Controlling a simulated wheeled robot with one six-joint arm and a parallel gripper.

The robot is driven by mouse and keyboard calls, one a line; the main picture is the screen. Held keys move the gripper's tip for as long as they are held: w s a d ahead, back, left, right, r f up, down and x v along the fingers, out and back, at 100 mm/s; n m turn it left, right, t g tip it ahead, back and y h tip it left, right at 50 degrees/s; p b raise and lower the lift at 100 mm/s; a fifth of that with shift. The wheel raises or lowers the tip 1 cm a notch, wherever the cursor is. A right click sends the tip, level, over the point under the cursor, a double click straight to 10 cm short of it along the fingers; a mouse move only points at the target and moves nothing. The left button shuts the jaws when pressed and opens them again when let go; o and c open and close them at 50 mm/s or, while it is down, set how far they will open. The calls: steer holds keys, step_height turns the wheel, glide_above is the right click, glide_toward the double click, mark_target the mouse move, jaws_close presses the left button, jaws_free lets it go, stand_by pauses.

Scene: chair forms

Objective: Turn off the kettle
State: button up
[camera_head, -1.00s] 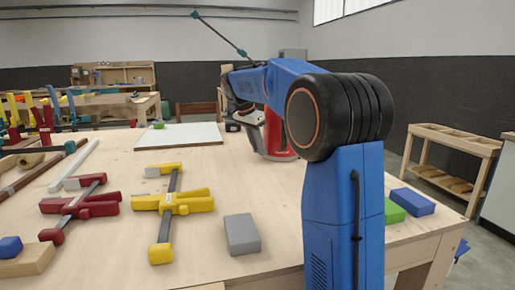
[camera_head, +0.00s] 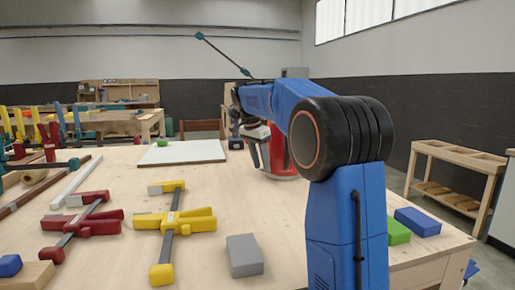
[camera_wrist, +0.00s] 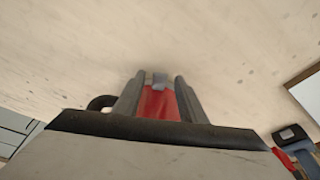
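The red kettle (camera_head: 283,158) stands on the workbench behind my arm, which hides part of it. In the wrist view its red body (camera_wrist: 158,103) shows between my fingers, with a small grey part (camera_wrist: 160,79) beyond their tips and a dark curved piece (camera_wrist: 101,102) to the left. My gripper (camera_wrist: 157,80) is open, its two fingers apart on either side of the red body. In the head view my gripper (camera_head: 257,163) is beside the kettle's left side. I cannot tell whether the fingers touch it, or the state of its switch.
A white board (camera_head: 185,152) with a green block lies behind left. A drill-like tool (camera_head: 235,143) stands left of my gripper. Yellow clamp (camera_head: 172,222), red clamp (camera_head: 85,222) and grey block (camera_head: 244,255) lie in front. Green (camera_head: 398,231) and blue (camera_head: 418,222) blocks lie right.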

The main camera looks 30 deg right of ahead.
steer(key=v, duration=1.7)
steer(key=shift+s, duration=0.15)
